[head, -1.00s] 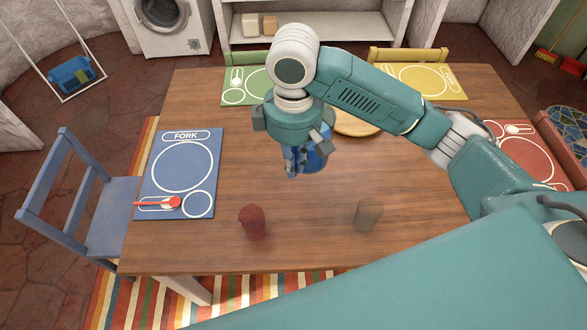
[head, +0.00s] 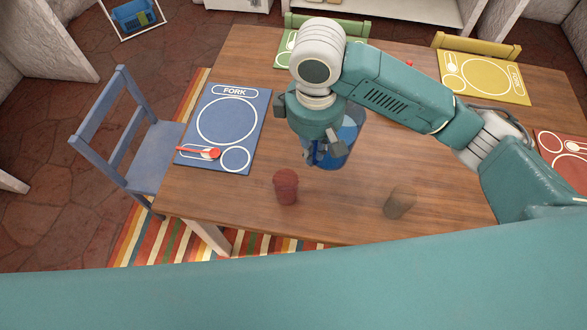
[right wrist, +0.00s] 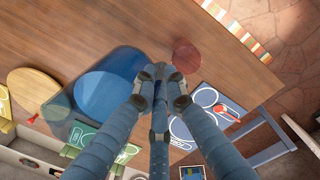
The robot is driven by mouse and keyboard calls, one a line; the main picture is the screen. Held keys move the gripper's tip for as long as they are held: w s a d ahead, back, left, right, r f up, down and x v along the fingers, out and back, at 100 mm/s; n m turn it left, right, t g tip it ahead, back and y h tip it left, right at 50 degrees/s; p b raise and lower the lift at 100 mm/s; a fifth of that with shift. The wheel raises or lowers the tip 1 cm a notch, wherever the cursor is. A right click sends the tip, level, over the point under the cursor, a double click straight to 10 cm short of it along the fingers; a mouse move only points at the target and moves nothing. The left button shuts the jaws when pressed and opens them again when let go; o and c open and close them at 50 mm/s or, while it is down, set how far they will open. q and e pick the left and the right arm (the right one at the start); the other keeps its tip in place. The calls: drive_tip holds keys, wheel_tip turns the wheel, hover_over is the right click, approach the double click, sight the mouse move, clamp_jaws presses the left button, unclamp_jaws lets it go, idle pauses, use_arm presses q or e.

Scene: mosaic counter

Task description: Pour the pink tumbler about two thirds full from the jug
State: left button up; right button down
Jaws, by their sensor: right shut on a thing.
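The pink tumbler (head: 286,188), a reddish see-through cup, stands upright near the table's front edge; it also shows in the right wrist view (right wrist: 187,55). The blue see-through jug (head: 348,140) is partly hidden behind my right gripper (head: 317,153), which is shut on it. In the right wrist view the fingers (right wrist: 160,75) meet at the side of the jug (right wrist: 98,92). The jug is behind and right of the tumbler, apart from it. I cannot tell whether its base touches the table or how full it is. My left gripper is not in view.
A greyish see-through cup (head: 399,203) stands right of the tumbler. A blue placemat (head: 190,158) with a red spoon lies to the left, by a blue chair (head: 150,150). Green (head: 283,62) and yellow (head: 515,93) placemats lie at the back. Table between the two cups is clear.

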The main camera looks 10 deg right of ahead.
drive_tip(key=s+a+f+t+h+p, duration=0.1)
drive_tip(key=s+a+f, duration=0.1)
drive_tip(key=s+a, duration=0.3)
drive_tip(key=s+a+f+t+h+p, duration=0.1)
drive_tip(key=s+a+f, duration=0.2)
drive_tip(key=a, duration=1)
drive_tip(key=shift+s+a, duration=0.15)
drive_tip(key=shift+s, duration=1.4)
drive_tip(key=r+g+y, duration=0.1)
drive_tip(key=r, duration=0.1)
drive_tip(key=r+g+y, duration=0.3)
drive_tip(key=shift+s+a+r+b, duration=0.25)
drive_tip(key=shift+s+r+b, duration=0.05)
drive_tip(key=shift+b, duration=0.05)
drive_tip(key=shift+w+d+r+g+y+b, duration=0.1)
drive_tip(key=shift+w+r+g+y+b, duration=0.05)
drive_tip(key=shift+r+g+y+b, duration=0.6)
drive_tip(key=shift+w+d+r, duration=0.1)
drive_tip(key=shift+d, duration=0.05)
